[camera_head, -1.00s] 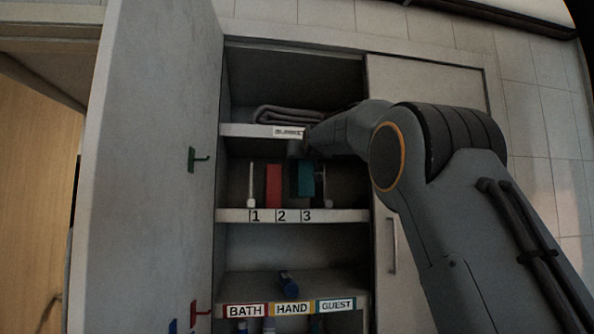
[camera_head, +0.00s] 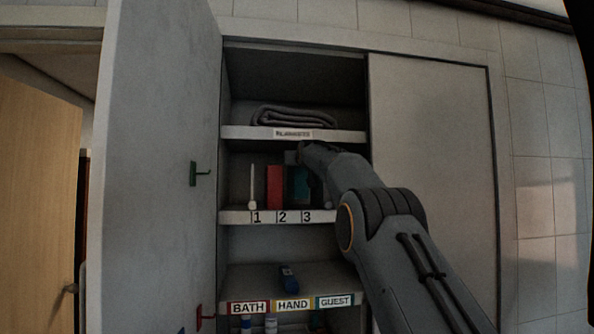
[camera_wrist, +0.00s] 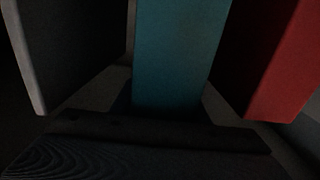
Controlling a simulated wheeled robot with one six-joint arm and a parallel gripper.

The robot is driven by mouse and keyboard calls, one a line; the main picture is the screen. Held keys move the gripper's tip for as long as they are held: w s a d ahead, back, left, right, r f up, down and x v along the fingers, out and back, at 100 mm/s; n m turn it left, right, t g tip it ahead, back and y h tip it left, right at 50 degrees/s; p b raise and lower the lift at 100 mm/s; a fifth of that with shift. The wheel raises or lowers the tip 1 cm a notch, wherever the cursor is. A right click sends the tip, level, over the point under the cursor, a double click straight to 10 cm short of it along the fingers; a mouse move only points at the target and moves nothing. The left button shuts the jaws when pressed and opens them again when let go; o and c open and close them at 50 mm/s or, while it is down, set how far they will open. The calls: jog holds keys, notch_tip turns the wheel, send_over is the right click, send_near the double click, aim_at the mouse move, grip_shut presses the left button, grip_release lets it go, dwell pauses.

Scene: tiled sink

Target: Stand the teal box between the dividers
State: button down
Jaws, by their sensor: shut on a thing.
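The teal box (camera_head: 297,184) is upright on the middle shelf, above the labels 2 and 3, to the right of the red box (camera_head: 275,187). In the wrist view the teal box (camera_wrist: 180,55) fills the centre, with the red box (camera_wrist: 275,60) to its right and a pale-edged dark divider (camera_wrist: 65,55) to its left. My gripper (camera_head: 297,158) is at the teal box and shut on it; my arm hides part of the box and the right side of the shelf. I cannot tell whether the box's base touches the shelf.
A white divider (camera_head: 253,187) stands left of the red box. A folded grey blanket (camera_head: 292,117) lies on the shelf above. A blue item (camera_head: 288,278) lies on the lower shelf. The open cabinet door (camera_head: 150,180) stands at the left, with hooks on it.

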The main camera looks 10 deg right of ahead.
aim_at(301, 170)
jog(key=shift+f+p, duration=0.3)
jog(key=shift+f, duration=1.45)
jog(key=c, duration=1)
grip_release()
jog(key=shift+f, duration=0.1)
jog(key=shift+c, duration=0.2)
jog(key=shift+r, duration=0.2)
jog(key=shift+s+b, duration=3.15)
jog(key=shift+s, duration=2.85)
